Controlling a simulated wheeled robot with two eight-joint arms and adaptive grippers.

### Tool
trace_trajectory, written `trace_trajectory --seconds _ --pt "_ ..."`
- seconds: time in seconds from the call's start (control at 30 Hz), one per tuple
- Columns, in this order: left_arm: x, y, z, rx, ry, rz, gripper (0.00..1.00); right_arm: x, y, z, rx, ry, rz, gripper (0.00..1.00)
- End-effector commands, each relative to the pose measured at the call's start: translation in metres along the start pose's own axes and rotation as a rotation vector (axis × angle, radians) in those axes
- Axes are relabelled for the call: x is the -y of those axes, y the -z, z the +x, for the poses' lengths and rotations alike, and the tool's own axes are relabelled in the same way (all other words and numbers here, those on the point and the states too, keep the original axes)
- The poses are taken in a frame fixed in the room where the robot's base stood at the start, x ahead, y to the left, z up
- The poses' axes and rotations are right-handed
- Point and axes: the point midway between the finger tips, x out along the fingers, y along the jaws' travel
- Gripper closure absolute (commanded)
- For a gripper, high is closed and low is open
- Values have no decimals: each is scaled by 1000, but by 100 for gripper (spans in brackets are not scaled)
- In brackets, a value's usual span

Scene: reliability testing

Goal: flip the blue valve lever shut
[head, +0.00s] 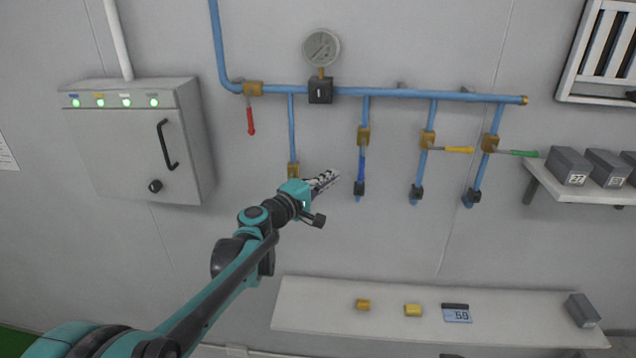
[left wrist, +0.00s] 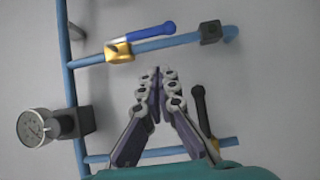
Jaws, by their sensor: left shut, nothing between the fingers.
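The blue valve lever (head: 361,168) hangs down from its brass valve body (head: 363,136), roughly along its blue pipe. In the left wrist view the blue lever (left wrist: 150,34) runs close beside the pipe, at a small angle to it. My left gripper (head: 334,176) is shut and empty, to the left of the blue lever in the head view. In the left wrist view its fingertips (left wrist: 160,72) are together and apart from the lever. My right gripper is not in view.
A dark-handled lever (left wrist: 199,105) sits close to my left fingers. Red (head: 251,120), yellow (head: 459,149) and green (head: 520,153) levers are on the other valves. A gauge (head: 321,47) is above. A shelf (head: 400,325) below holds small items; a grey cabinet (head: 140,150) stands left.

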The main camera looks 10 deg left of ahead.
Motion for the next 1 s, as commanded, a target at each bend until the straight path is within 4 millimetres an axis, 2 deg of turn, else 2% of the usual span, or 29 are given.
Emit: trace_trajectory --seconds 0.1,0.33,1.0 --pt "-2 -2 24 2 0 0 100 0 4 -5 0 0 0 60" --pt "-1 -24 43 1 0 0 100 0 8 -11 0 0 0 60" --pt "2 -30 48 -1 -15 -22 100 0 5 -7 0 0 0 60"
